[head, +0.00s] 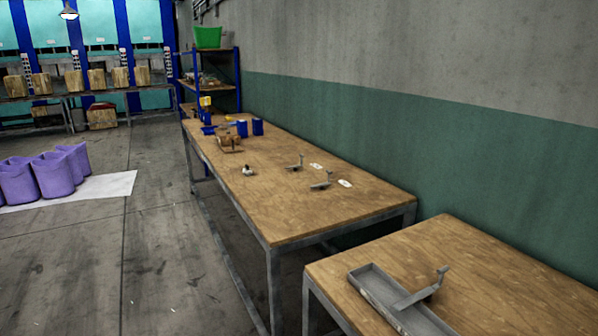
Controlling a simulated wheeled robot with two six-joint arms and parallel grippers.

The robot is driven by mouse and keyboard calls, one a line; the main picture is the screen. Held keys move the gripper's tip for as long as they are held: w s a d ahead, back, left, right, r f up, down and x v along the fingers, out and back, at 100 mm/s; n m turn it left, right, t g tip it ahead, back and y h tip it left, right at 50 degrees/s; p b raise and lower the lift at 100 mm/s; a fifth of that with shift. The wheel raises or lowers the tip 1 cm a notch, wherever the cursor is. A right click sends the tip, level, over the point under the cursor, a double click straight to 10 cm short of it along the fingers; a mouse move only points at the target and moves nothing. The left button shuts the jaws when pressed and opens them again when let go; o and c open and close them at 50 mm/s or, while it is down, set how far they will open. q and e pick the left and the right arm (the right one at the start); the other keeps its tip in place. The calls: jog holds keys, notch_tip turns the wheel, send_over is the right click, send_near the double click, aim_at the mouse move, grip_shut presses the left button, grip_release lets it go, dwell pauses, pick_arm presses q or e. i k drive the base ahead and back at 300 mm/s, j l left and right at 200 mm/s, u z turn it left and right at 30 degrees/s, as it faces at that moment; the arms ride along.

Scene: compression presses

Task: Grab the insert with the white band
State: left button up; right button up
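Neither of my grippers is in view. Two small grey metal pieces with upright ends, a farther one (295,164) and a nearer one (322,182), rest on the long wooden table (290,215). A white oval label (345,183) and another white label (316,166) lie beside them. A small white and dark object (248,171) sits near the table's left edge. A larger grey piece with an upturned end (424,291) lies across a grey tray (371,284) on the nearer table. I cannot make out a white band on any piece.
The nearer wooden table (500,290) stands at the lower right. Blue bins (257,127) and a wooden item (229,144) are at the long table's far end. Purple bins (55,172) stand on a white sheet at left. The floor between is clear.

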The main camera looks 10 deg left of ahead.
aim_at(247, 171)
jog(key=u, duration=0.65)
jog(key=z, duration=0.2)
jog(key=i+j+z, duration=0.2)
jog(key=z, duration=0.2)
jog(key=i+j+z, duration=0.25)
jog(key=z, duration=0.15)
jog(key=i+j+z, duration=0.15)
jog(key=j+z, duration=0.25)
jog(key=i+j+z, duration=0.1)
jog(key=z, duration=0.3)
jog(key=j, duration=0.1)
